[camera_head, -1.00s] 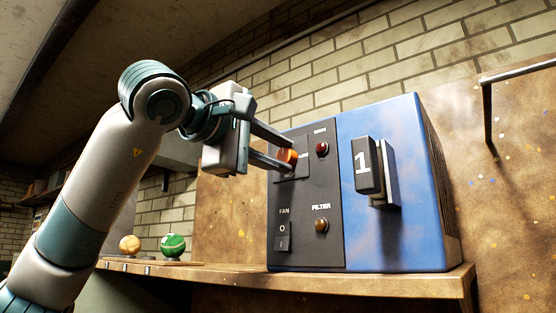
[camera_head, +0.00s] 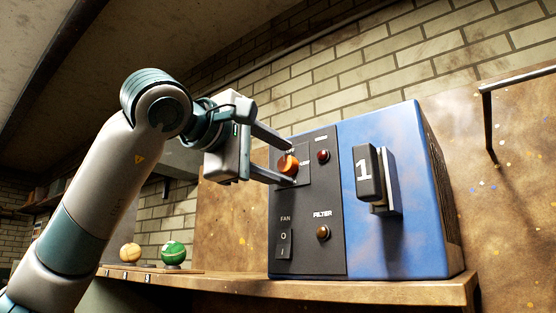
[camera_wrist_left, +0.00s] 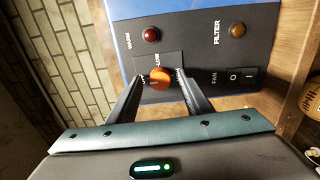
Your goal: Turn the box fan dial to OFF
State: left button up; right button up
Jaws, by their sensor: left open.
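The box fan is a blue box (camera_head: 385,250) with a dark front panel (camera_head: 323,200), standing on a wooden shelf. Its orange dial (camera_head: 288,165) is on the upper left of the panel; it also shows in the left wrist view (camera_wrist_left: 160,77). Small labels by the dial are partly hidden and too small to read surely. My left gripper (camera_head: 292,163) is open, its fingers on either side of the dial. In the left wrist view the left gripper (camera_wrist_left: 158,78) has a finger to each side of the dial, and contact is not clear. My right gripper is out of view.
The panel also bears a red lamp (camera_head: 323,156), an amber filter lamp (camera_head: 323,233) and a fan rocker switch (camera_head: 284,243). A block marked 1 (camera_head: 367,174) juts from the box. A yellow ball (camera_head: 130,252) and a green ball (camera_head: 173,252) sit left on the wooden shelf (camera_head: 400,291).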

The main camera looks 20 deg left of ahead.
pick_arm(q)
jog(key=shift+s, duration=0.1)
jog(key=shift+s+a, duration=0.1)
jog(key=shift+s, duration=0.1)
jog(key=shift+s+a+b, duration=0.15)
jog(key=shift+s+b, duration=0.15)
jog(key=shift+s, duration=0.05)
jog(key=b+v, duration=0.3)
jog(key=v, duration=1.3)
jog(key=shift+b, duration=0.4)
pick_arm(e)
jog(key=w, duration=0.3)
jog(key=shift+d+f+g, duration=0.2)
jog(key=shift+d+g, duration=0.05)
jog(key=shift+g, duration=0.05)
